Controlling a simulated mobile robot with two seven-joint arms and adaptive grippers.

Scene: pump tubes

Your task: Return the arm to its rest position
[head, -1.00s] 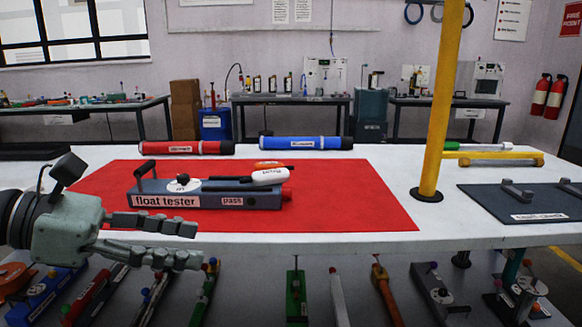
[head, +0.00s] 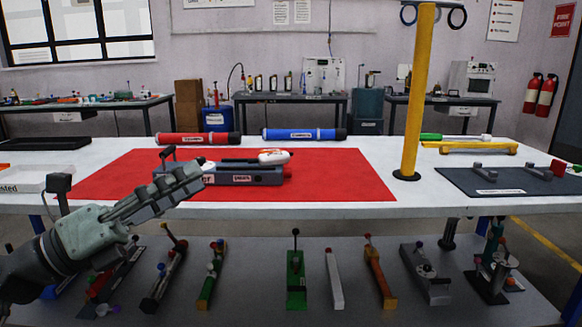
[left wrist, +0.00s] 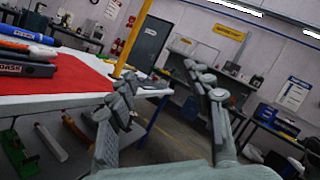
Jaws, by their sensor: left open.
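My left gripper (head: 172,193) is in front of the table's front edge at the left of the head view, pointing up and to the right. It is open and empty. In the left wrist view its two fingers (left wrist: 165,100) stand apart with nothing between them. The grey float tester (head: 262,177) lies on the red mat (head: 345,183), with a white float on top. The gripper hides the tester's left part in the head view. My right gripper is not in view.
The white table (head: 380,150) also bears a red tube (head: 197,139), a blue tube (head: 303,134), a yellow post (head: 415,110) and a dark mat (head: 510,187). A white tray (head: 30,181) is at the far left. Several tools lie on the lower shelf (head: 350,245).

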